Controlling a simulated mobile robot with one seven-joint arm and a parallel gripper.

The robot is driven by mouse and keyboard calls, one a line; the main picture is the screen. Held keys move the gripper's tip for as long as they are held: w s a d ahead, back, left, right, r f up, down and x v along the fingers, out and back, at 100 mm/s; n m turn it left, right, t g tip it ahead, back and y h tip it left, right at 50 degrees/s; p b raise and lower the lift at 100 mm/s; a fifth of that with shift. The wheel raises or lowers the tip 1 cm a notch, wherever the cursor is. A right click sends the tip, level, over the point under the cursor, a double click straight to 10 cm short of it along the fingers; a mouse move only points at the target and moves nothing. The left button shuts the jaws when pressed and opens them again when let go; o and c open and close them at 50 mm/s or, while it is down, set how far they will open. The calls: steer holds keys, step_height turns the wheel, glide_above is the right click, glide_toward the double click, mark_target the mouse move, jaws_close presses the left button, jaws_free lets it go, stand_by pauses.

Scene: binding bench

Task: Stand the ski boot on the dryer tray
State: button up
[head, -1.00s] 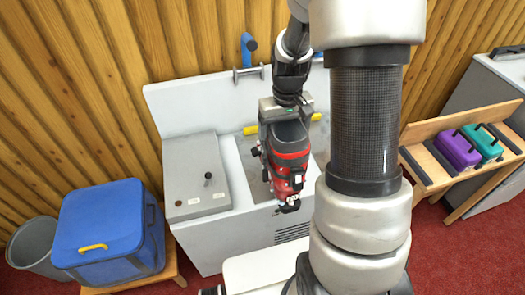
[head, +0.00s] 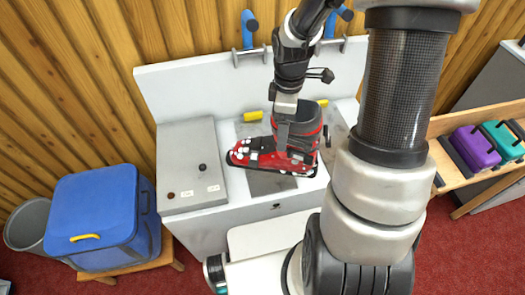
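The red, black and white ski boot (head: 268,155) is upright over the dark grey tray surface (head: 262,183) of the white dryer bench, with its toe to the left. Its sole looks level and close to the tray; I cannot tell if it touches. My gripper (head: 283,138) comes down from above, shut on the boot's cuff. One finger shows on the near side of the cuff; the other is hidden. The boot covers the middle of the tray.
A grey control box (head: 187,160) with a black knob stands left of the tray. Blue hooks (head: 249,30) and yellow handles (head: 252,116) are at the back. A blue bin (head: 105,215) is at left, a wooden rack (head: 480,180) with purple and teal blocks at right.

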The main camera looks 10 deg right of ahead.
mark_target(274, 144)
steer(key=n, duration=0.3)
steer(key=a+n, duration=0.1)
steer(key=shift+s+f+n, duration=0.3)
steer(key=shift+s+f, duration=0.1)
steer(key=n, duration=0.4)
steer(key=s+a+n+b, duration=0.1)
steer(key=n, duration=0.1)
steer(key=shift+a+f+n, duration=0.1)
steer(key=shift+f+n, duration=0.2)
steer(key=shift+f, duration=0.05)
steer(key=n, duration=0.4)
steer(key=a+n, duration=0.1)
steer(key=n, duration=0.1)
steer(key=shift+s+a+f+b, duration=0.1)
steer(key=shift+s+f+b, duration=0.1)
steer(key=shift+s+b, duration=0.15)
steer(key=n, duration=0.5)
steer(key=shift+s+a, duration=0.2)
steer(key=shift+a, duration=0.2)
steer(key=shift+w+a, duration=0.1)
steer(key=shift+w, duration=0.35)
steer(key=w, duration=1.9)
step_height(274, 144, down, 7)
steer(key=shift+f, duration=0.1)
